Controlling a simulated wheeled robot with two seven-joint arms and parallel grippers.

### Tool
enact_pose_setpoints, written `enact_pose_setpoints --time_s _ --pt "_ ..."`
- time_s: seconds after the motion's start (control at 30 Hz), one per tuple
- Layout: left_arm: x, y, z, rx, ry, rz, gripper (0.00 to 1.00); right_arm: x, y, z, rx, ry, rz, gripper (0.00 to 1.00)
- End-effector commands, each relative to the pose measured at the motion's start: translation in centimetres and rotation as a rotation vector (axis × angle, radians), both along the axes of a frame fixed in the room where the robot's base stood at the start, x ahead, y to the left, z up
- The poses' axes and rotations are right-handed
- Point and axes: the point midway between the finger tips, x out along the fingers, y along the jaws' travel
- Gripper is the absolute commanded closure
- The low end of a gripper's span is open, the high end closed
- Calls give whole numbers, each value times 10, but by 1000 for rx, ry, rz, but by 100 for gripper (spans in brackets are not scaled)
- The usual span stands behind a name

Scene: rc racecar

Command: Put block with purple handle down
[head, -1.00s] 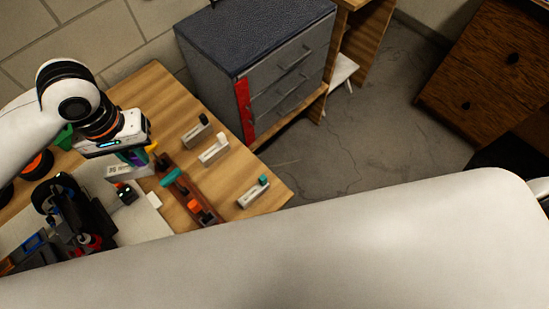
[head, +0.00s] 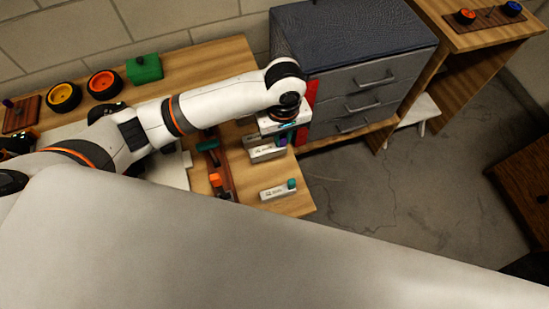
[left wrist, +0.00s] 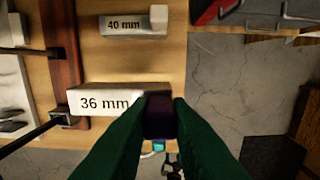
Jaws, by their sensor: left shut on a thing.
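My left gripper (head: 282,142) is at the table's right end, shut on the purple handle (left wrist: 160,116) of a white block marked 36 mm (left wrist: 102,100). That block also shows below the gripper in the head view (head: 266,154). It looks roughly level, over or on the wood near the edge; I cannot tell whether it touches the table. A white-handled block marked 40 mm (left wrist: 128,25) lies beside it. A block with a teal handle (head: 277,191) lies on its other side. My right gripper is out of view.
A dark red-brown tool rack (head: 229,181) with teal- and orange-handled tools stands left of the blocks. A grey drawer cabinet (head: 350,85) stands close behind the gripper. Wheels (head: 104,84) and a green box (head: 144,68) are at the back left. Bare floor lies beyond the table edge.

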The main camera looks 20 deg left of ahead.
Motion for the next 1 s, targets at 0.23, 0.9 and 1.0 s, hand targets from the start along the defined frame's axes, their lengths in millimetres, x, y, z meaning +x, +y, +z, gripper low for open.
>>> enact_pose_setpoints --time_s 0.23,0.9,1.0 --pt "0 1 -38 2 0 -1 100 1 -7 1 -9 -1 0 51" --pt "0 1 -80 1 -1 -4 100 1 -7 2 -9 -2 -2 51" --pt "0 1 -81 1 -1 -4 74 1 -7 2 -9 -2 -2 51"
